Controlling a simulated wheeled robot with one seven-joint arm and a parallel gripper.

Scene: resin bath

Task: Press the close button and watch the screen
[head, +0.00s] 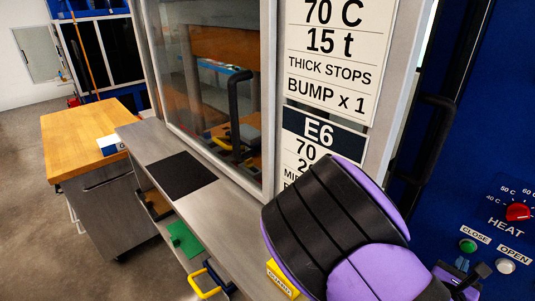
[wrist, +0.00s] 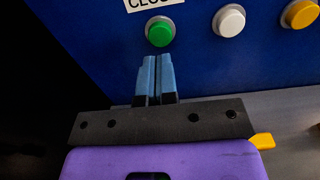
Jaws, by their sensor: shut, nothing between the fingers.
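The green close button (head: 467,246) sits on the blue panel under a "CLOSE" label, and it also shows in the wrist view (wrist: 159,31). My gripper (wrist: 155,57) is shut and empty, with its blue fingertips side by side just below the green button in the wrist picture. I cannot tell whether the tips touch the panel. In the head view, my gripper (head: 461,266) is partly hidden at the lower right, close to the button. No screen shows clearly in either view.
A white open button (head: 506,266) and red heat knob (head: 517,211) share the blue panel (head: 480,150). The wrist view shows a yellow button (wrist: 300,14) farther right. A glass-fronted cabinet, grey bench (head: 220,200) and wooden-topped cabinet (head: 80,135) stand to the left.

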